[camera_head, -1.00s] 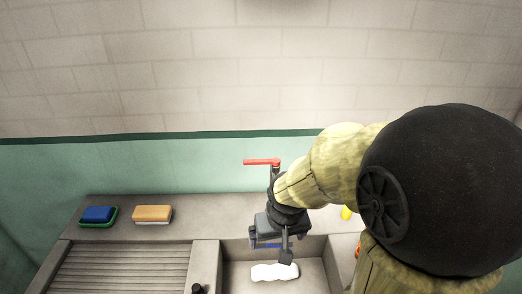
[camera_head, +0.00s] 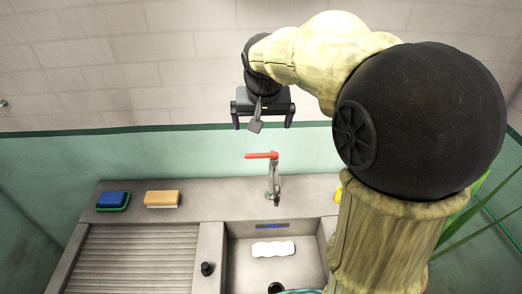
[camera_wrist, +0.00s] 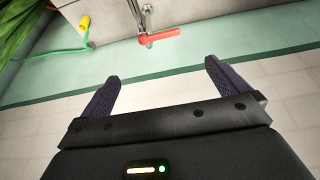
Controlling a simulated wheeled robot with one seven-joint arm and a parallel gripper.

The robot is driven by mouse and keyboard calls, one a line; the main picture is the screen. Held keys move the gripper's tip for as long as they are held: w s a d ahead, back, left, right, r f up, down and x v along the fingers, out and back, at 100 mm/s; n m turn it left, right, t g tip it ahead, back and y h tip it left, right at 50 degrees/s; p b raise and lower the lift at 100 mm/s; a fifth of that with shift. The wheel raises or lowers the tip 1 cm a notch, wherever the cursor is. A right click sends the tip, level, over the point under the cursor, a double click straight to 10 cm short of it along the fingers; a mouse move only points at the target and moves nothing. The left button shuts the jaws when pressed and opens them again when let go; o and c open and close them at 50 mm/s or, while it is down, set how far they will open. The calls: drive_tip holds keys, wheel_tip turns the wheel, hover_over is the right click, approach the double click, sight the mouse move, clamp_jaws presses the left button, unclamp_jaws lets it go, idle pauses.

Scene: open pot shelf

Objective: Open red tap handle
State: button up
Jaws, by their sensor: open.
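The red tap handle (camera_head: 262,155) sits on top of the metal tap (camera_head: 273,185) at the back of the sink and points left in the head view. In the wrist view the red handle (camera_wrist: 159,36) lies beyond my fingertips, pointing right from the tap (camera_wrist: 142,14). My gripper (camera_head: 262,122) is raised above the handle in the head view. Its two fingers (camera_wrist: 157,72) are spread apart with nothing between them, and they do not touch the handle.
The sink (camera_head: 240,272) holds a white item (camera_head: 273,249). A blue sponge (camera_head: 112,199) and an orange sponge (camera_head: 161,197) lie on the left counter. A black knob (camera_head: 207,268) stands beside the sink. A yellow object (camera_wrist: 84,22) with a green hose is near the tap.

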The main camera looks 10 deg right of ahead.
sight(260, 154)
drive_tip(key=p+x, duration=0.3)
drive_tip(key=x, duration=1.4)
drive_tip(key=shift+s+f, duration=0.1)
drive_tip(key=shift+f, duration=0.05)
drive_tip(key=c, duration=1.1)
